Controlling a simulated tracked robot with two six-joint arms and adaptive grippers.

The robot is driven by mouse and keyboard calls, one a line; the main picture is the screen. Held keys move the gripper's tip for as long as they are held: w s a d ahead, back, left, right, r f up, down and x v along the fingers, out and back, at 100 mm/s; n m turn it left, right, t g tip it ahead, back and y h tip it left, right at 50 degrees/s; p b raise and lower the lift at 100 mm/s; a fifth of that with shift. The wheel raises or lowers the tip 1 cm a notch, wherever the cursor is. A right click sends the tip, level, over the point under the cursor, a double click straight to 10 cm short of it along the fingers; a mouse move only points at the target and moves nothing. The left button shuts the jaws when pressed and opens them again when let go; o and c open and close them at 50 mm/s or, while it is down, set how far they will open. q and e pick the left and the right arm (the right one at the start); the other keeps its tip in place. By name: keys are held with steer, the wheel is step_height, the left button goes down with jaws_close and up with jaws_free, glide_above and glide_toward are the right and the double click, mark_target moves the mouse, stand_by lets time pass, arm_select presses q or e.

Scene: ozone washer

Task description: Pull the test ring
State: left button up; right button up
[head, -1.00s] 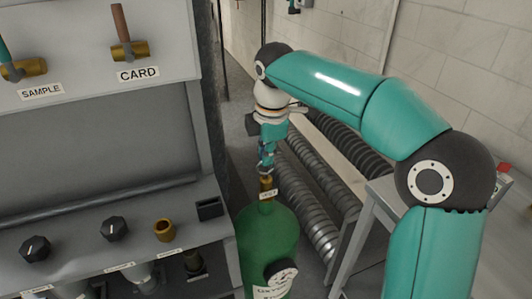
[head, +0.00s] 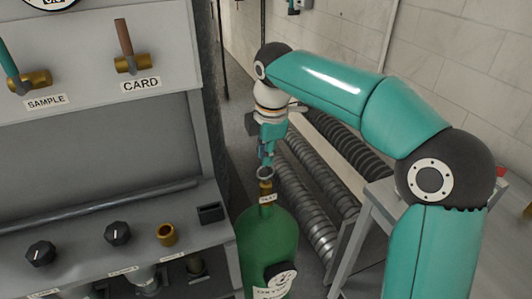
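A grey ring (head: 265,173) stands at the top of the brass valve (head: 265,188) on a green oxygen cylinder (head: 268,238). A small white tag (head: 267,198) marks the cylinder's neck; its lettering is too small to read surely. My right gripper (head: 267,159) points down just above the ring. Its fingertips are small and partly merge with the ring, so I cannot tell whether they touch it or are closed on it. My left gripper is not in view.
A grey panel with CARD (head: 132,64) and SAMPLE (head: 29,82) valves and black knobs (head: 117,233) stands left of the cylinder. Corrugated ducts (head: 310,200) and a metal stand (head: 368,215) lie to the right. A gauge (head: 281,277) sits on the cylinder's front.

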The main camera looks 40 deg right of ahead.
steer(key=shift+o, duration=1.2)
step_height(320, 180, up, 12)
steer(key=s, duration=0.2)
steer(key=shift+s+a+f, duration=0.15)
steer(key=shift+a+f, duration=0.05)
steer(key=shift+a, duration=0.1)
